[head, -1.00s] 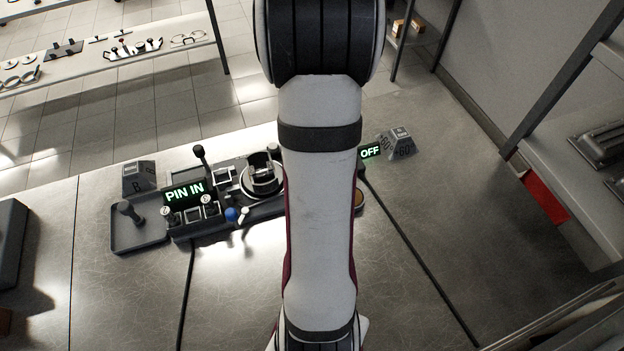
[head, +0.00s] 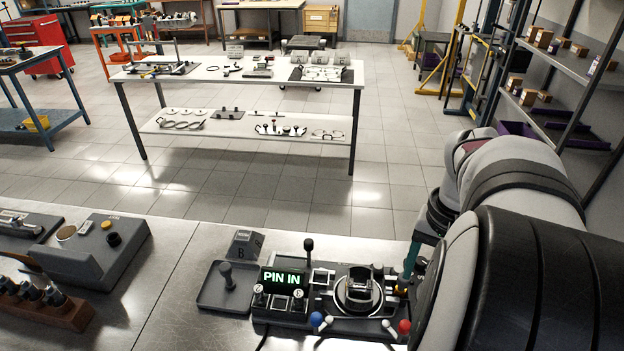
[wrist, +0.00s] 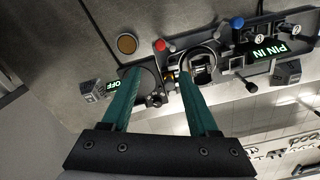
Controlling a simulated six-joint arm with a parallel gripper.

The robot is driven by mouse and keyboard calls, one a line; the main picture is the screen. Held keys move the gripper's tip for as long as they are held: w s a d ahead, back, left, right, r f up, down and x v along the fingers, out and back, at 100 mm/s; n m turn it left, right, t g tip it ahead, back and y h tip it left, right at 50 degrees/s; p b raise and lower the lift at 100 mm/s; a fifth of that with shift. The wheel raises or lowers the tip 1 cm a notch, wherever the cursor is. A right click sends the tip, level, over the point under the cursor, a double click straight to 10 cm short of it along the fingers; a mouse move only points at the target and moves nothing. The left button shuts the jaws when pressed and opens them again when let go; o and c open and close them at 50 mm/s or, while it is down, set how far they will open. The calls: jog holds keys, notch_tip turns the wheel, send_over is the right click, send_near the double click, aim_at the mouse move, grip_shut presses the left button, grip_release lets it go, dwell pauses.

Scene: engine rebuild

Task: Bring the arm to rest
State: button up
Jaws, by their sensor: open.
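My gripper (wrist: 155,85) shows in the wrist view with two teal fingers apart and nothing between them. In the head view my arm comes in from the right, and part of a teal finger (head: 411,262) shows at the right end of the black fixture (head: 290,327). In the wrist view the fingers overlap the fixture's round holder (wrist: 201,58); I cannot tell whether they touch it. The holder also shows in the head view (head: 341,297). A lit display (head: 284,277) reads "PIN IN". A second sign (wrist: 118,85) reads "OFF".
A tray (head: 208,299) with a dark knobbed tool (head: 226,276) adjoins the fixture, with block B (head: 240,246) behind it. A grey unit (head: 75,268) and a brown rack (head: 65,315) stand at left. Bare bench (head: 180,320) lies between. A white table (head: 230,81) stands beyond.

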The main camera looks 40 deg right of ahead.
jog(key=w+a+r+n+t+y, duration=0.1)
jog(key=w+a+r+n, duration=0.1)
jog(key=w+a, duration=0.5)
jog(key=w+a+r+n+t+y, duration=0.15)
jog(key=w+a, duration=0.25)
jog(key=a, duration=0.7)
jog(key=s+a+f+n+g, duration=0.1)
jog(key=s+a+f+n, duration=0.1)
jog(key=s+a, duration=0.4)
jog(key=s+a+f+n+g, duration=0.1)
jog(key=s+a+f+n, duration=0.1)
jog(key=s+a, duration=0.4)
jog(key=shift+a+f+g+h, duration=0.35)
jog(key=shift+f, duration=0.55)
